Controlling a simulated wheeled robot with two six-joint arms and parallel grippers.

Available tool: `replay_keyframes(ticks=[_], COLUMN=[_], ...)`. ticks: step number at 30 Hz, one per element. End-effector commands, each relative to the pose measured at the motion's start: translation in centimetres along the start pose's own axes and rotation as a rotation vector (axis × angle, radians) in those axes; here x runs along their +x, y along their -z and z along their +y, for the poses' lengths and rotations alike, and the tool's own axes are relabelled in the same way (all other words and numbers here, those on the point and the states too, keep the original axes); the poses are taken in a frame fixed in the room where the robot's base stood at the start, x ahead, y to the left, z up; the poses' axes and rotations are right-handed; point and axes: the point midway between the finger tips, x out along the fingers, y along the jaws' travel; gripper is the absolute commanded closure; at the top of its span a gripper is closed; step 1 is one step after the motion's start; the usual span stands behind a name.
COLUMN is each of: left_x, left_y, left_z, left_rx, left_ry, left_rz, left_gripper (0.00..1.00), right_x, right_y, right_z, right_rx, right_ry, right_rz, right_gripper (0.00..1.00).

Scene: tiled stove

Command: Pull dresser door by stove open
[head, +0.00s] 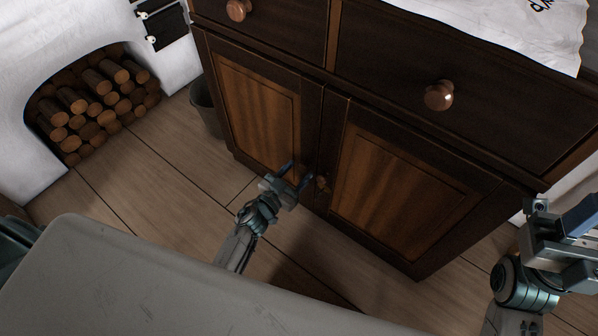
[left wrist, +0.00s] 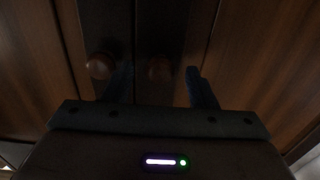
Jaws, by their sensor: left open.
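The dresser door by the stove (head: 262,110) is the left of two brown panelled doors and looks shut. My left gripper (head: 296,177) is open low in front of its inner edge. The right door's knob (head: 321,182) shows just right of the gripper in the head view; the left door's knob is hidden there. In the left wrist view one round knob (left wrist: 159,68) lies between my open fingers. Another knob (left wrist: 101,66) lies outside the left finger. I cannot tell whether the fingers touch a knob. My right gripper (head: 565,235) is at the right edge, its jaws unclear.
The right dresser door (head: 395,185) is shut, with drawers (head: 450,65) above. A white cloth (head: 510,25) hangs over the top. The white stove with stacked logs (head: 95,100) stands at left, a grey bin (head: 204,105) beside the dresser. Wooden floor (head: 150,180) before the left door is clear.

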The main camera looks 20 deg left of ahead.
Motion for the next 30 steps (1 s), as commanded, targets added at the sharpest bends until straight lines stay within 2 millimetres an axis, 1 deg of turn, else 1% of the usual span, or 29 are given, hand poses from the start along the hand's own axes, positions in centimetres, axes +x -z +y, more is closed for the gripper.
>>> replay_keyframes(ticks=[1, 4, 13, 21, 26, 30], left_x=[0.5, 1.1, 1.2, 1.2, 1.1, 0.2], left_y=[-0.1, -0.1, 0.0, 0.0, 0.0, 0.1], left_z=[0.0, 0.0, 0.0, 0.0, 0.0, -0.2], left_rx=[0.0, 0.0, 0.0, 0.0, 0.0, 0.002], left_ry=[0.0, 0.0, 0.0, 0.0, -0.002, -0.022], left_rz=[0.001, -0.001, -0.001, -0.001, -0.001, -0.002], left_gripper=[0.48, 0.48, 0.48, 1.0, 1.0, 1.0], right_x=[-0.1, -0.1, -0.1, -0.1, 0.0, 0.5], right_y=[0.0, 0.0, 0.0, 0.0, 0.0, 0.1], right_z=[0.0, 0.0, 0.0, 0.0, 0.0, 0.1], right_rx=[0.0, 0.0, 0.0, 0.0, 0.0, 0.0], right_ry=[-0.001, -0.002, -0.003, -0.003, -0.003, -0.003], right_rz=[0.002, 0.004, 0.003, 0.003, 0.004, 0.004], right_gripper=[0.58, 0.58, 0.58, 0.58, 0.58, 0.58])
